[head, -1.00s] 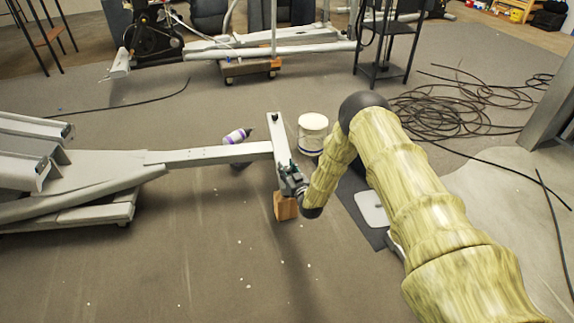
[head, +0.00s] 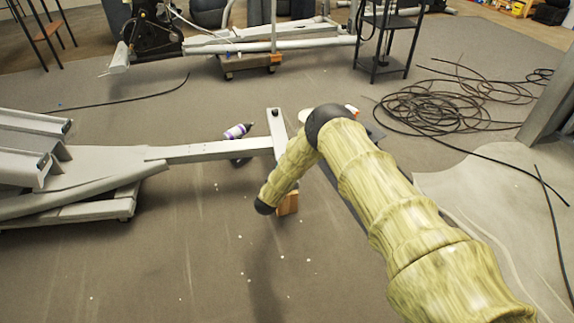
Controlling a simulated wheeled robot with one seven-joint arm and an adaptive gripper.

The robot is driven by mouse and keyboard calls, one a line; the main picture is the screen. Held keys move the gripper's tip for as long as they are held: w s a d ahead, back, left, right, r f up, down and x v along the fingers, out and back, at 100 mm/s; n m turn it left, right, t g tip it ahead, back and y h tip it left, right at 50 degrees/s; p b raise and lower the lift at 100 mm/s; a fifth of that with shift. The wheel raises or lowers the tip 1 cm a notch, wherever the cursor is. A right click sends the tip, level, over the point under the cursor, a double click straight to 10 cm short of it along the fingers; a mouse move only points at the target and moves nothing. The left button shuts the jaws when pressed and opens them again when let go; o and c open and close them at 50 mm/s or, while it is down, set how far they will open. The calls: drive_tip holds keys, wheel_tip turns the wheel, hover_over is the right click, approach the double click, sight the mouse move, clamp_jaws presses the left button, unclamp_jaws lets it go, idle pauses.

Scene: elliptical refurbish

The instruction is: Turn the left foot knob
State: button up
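The elliptical's grey frame (head: 208,151) lies at the left, with a long beam ending in a crossbar (head: 276,126). A small dark spot shows on the crossbar's far end; I cannot tell whether it is a foot knob. The crossbar's near end is hidden behind my arm, above a wooden block (head: 289,203). No foot knob can be made out there. My forearm slants down to the left across this end, and its dark wrist joint (head: 265,207) is left of the block. My gripper is not visible.
A purple-and-white bottle (head: 237,131) lies behind the beam. A white bucket (head: 303,115) is mostly hidden behind my arm. Coiled black cable (head: 440,108) covers the floor at the right, near a black stand (head: 385,45).

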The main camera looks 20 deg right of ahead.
drive_tip(key=shift+h, duration=0.3)
drive_tip(key=o, duration=1.1)
drive_tip(key=shift+c, duration=0.2)
drive_tip(key=v, duration=1.2)
drive_tip(key=shift+r, duration=0.2)
drive_tip(key=shift+a, duration=0.1)
